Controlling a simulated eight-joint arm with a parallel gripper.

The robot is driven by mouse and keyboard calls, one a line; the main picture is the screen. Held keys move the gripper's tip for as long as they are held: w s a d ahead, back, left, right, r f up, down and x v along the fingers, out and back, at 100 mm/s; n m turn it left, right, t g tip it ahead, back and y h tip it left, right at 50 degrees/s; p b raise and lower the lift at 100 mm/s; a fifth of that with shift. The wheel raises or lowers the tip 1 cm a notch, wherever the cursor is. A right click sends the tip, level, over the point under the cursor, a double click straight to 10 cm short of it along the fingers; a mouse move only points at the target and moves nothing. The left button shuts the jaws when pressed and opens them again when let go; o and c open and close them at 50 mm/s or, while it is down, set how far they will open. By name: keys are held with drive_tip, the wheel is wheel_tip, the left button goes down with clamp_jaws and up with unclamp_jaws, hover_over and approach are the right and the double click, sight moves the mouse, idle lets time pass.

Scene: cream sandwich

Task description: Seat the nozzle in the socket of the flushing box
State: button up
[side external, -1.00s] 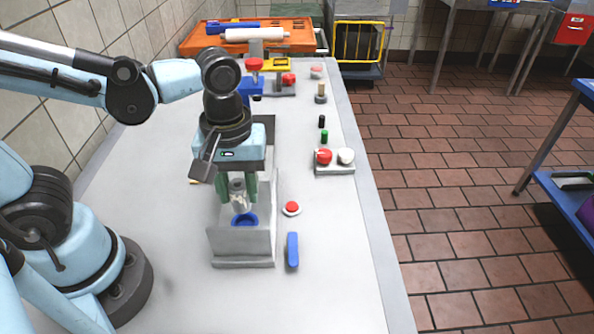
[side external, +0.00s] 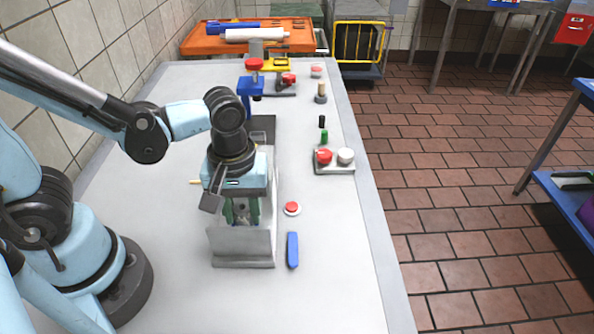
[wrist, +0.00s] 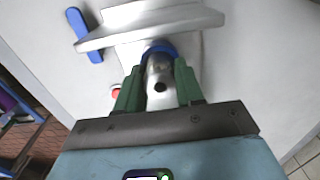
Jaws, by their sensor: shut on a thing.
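In the wrist view the fingers (wrist: 158,70) hold the nozzle on both sides. The blue ring of the socket (wrist: 158,48) shows just past the nozzle's far end, partly covered by it. I cannot tell how deep the nozzle sits in the ring.
A red button (side external: 292,208) and a blue bar-shaped object (side external: 292,250) lie right of the box. A plate with red and white knobs (side external: 334,162) is farther back. A blue stand with a red top (side external: 252,84) is behind my gripper. The bench's front right is clear.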

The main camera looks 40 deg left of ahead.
drive_tip(key=o, duration=1.1)
drive_tip(key=shift+f, duration=0.15)
drive_tip(key=shift+r, duration=6.2)
drive_tip(key=shift+f, duration=0.1)
drive_tip(key=shift+f, duration=6)
